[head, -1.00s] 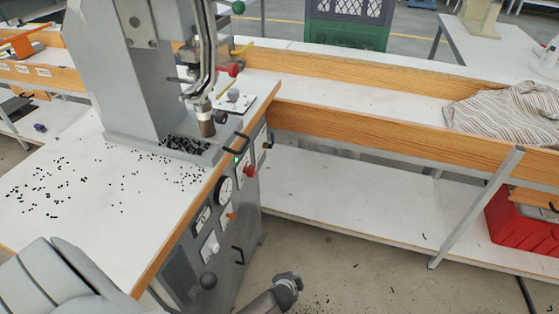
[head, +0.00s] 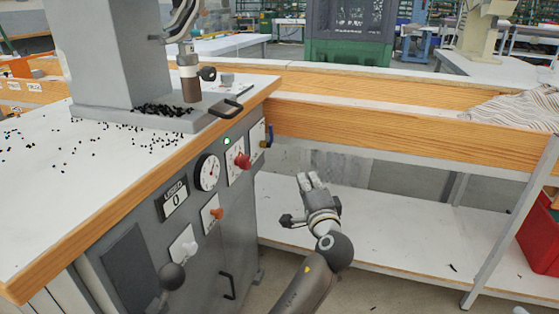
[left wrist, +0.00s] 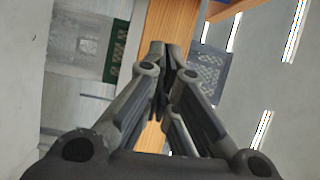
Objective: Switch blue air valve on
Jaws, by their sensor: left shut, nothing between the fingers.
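The blue air valve (head: 267,138) shows small at the right end of the grey press cabinet's front, under the table edge, in the head view. Its handle is partly seen edge-on, so I cannot tell its setting. My left gripper (head: 312,178) is to the right of the valve and lower in the picture, apart from it, fingers pointing up and away. It is shut and empty. The left wrist view shows the same shut fingers (left wrist: 170,52) in front of an orange wooden board; the valve cannot be made out there. My right gripper is out of view.
The cabinet front carries a red knob (head: 242,161), a gauge (head: 207,173), an orange knob (head: 216,213), a white switch (head: 189,247) and a black ball lever (head: 172,276). A green lamp (head: 226,141) is lit. A wood-edged bench (head: 400,136) stands behind my gripper.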

